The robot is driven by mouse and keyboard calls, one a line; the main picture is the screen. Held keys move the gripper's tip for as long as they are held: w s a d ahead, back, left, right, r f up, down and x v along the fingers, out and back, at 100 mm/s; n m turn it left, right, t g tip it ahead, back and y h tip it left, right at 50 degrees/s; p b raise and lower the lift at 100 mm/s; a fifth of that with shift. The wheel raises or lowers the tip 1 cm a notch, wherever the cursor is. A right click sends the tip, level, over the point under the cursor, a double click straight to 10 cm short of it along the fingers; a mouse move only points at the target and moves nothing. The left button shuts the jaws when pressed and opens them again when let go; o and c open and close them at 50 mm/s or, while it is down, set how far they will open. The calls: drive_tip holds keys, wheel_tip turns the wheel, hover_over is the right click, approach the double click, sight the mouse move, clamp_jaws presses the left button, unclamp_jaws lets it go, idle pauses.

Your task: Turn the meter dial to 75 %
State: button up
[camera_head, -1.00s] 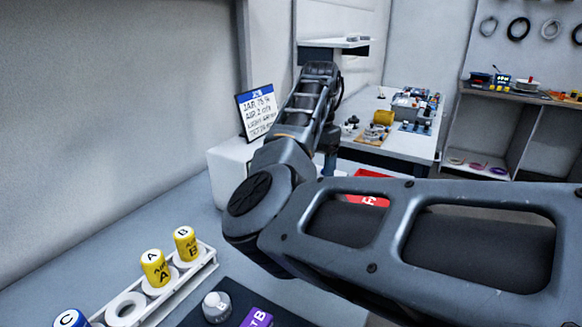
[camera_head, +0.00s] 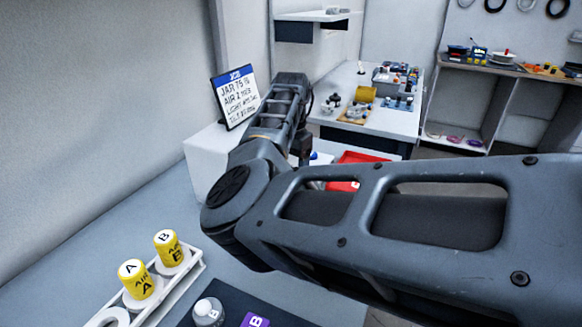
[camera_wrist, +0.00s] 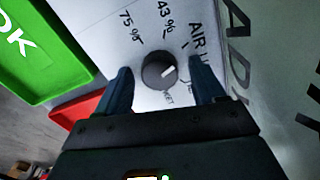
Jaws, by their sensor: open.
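The meter dial (camera_wrist: 153,77) is a round dark knob with a short white pointer mark on a white panel in the wrist view. The white mark points right and slightly up, not at the 75% label. My gripper (camera_wrist: 160,72) is open, one finger on each side of the knob; whether either touches it I cannot tell. In the head view my arm hides the dial and gripper.
A green tray marked "OK" (camera_wrist: 38,45) and a red tray (camera_wrist: 75,112) lie left of the panel. In the head view, a job card (camera_head: 236,97) stands behind the arm. Yellow jars A (camera_head: 138,280) and B (camera_head: 168,248) stand in a white rack at lower left.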

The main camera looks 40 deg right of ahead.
drive_tip(key=c, duration=1.1)
drive_tip(key=shift+o, duration=0.2)
drive_tip(key=shift+p, duration=0.4)
drive_tip(key=n+p, duration=0.3)
drive_tip(key=shift+s+r, duration=0.1)
drive_tip(key=shift+r, duration=0.1)
drive_tip(key=n+p, duration=0.4)
drive_tip(key=shift+f+n, duration=0.1)
drive_tip(key=shift+n, duration=0.2)
drive_tip(key=n+p, duration=0.1)
drive_tip(key=n, duration=0.3)
drive_tip(key=shift+f, duration=0.15)
drive_tip(key=shift+n, duration=2.1)
